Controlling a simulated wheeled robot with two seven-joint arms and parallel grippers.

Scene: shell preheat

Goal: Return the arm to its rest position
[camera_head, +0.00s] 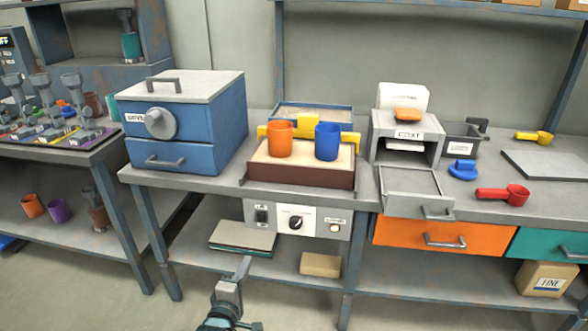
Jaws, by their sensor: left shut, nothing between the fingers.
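My left gripper (243,268) is at the lower middle of the head view, in front of the workbench and below its top. Its fingers are together and hold nothing. It is apart from everything on the bench. My right gripper does not show. An orange cup (280,139) and a blue cup (328,141) stand side by side on the brown heating block (298,175). A yellow piece (308,123) lies behind and between the cups, partly hidden by them.
A blue box (186,120) stands on the bench at left. A grey coat unit (406,138) has an open tray (410,182) in front. A red scoop (503,194) and a blue knob-like piece (463,169) lie at right. The control panel (297,219) hangs under the bench edge.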

